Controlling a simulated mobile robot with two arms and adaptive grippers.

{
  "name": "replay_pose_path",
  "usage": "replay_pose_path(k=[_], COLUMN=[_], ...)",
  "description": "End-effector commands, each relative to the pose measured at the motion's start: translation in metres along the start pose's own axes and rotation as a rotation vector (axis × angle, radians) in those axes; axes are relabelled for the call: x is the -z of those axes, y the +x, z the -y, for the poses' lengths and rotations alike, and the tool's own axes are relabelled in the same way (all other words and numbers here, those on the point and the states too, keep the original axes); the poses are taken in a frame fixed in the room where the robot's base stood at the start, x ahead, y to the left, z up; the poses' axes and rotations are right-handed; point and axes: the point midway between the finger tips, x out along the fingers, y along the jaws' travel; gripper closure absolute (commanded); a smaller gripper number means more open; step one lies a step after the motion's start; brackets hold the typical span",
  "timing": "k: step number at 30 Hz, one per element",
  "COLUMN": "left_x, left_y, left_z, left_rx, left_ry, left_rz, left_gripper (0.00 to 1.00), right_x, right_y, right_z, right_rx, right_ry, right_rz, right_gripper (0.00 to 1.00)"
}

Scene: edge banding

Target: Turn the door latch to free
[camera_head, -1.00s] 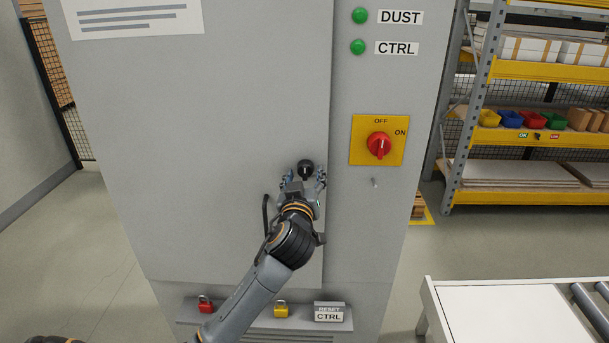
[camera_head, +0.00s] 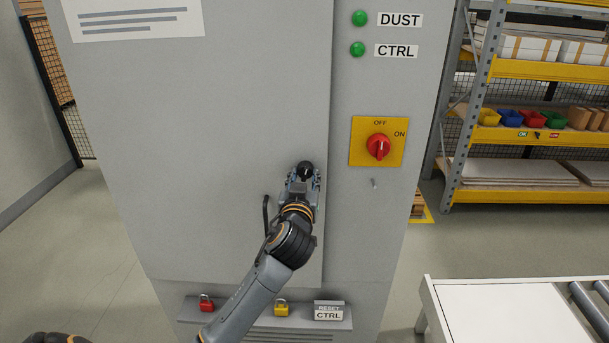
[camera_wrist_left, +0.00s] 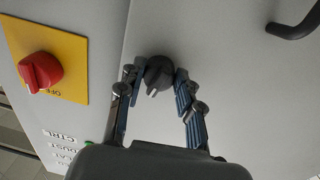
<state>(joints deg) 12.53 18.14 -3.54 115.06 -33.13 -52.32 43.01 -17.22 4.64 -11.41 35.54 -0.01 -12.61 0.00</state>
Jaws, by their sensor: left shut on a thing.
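The door latch (camera_head: 305,167) is a round black knob near the right edge of the grey cabinet door (camera_head: 220,110). It also shows in the left wrist view (camera_wrist_left: 158,73), with a pale mark on its face. My left gripper (camera_head: 303,180) is at the knob, its fingers on either side of it. In the left wrist view the left gripper (camera_wrist_left: 160,80) has its blue-padded fingers closed around the knob's near part. My right gripper is not in view.
A dark door handle (camera_wrist_left: 295,25) shows in the wrist view.

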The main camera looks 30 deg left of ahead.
Motion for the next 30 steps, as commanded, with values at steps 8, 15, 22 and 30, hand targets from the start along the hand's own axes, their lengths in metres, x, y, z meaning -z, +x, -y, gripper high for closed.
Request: replay_pose_path(k=[8, 15, 22, 30], left_x=[0.004, 0.005, 0.006, 0.005], left_y=[0.0, 0.0, 0.0, 0.0], left_z=[0.001, 0.002, 0.002, 0.002], left_rx=[0.004, 0.008, 0.011, 0.014], left_ry=[0.26, 0.489, 0.706, 0.959], left_rz=[0.017, 0.032, 0.044, 0.058], left_gripper=[0.96, 0.96, 0.96, 0.96], right_x=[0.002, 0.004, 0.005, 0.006], right_y=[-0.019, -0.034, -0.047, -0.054], right_z=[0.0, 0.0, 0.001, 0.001], right_rx=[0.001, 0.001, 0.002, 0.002], right_ry=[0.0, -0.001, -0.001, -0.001], right_rz=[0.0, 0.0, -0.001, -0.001], right_gripper=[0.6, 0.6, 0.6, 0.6])
